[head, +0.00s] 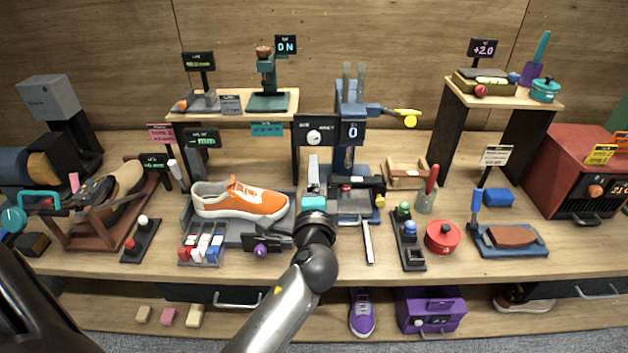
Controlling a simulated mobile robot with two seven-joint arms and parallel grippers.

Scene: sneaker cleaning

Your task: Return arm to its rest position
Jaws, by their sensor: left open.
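My left arm (275,312) comes up from the bottom edge to the middle of the workbench. My left gripper (316,222) is at its end, over the bench's front half, just right of the orange sneaker's stand. It points away from me, so its own wrist mostly hides the fingers. It is open and nothing shows in it. The orange sneaker (258,201) with a white sole rests on the grey stand, toe to the right, apart from the gripper. My right gripper is out of the picture.
A blue press (347,140) stands behind the gripper. A purple-knobbed block (261,250) is close at its left; a thin light bar (368,243) and a black rack (410,245) are at its right. The bench's front edge (130,274) runs below, with a purple shoe (362,314) on the lower shelf.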

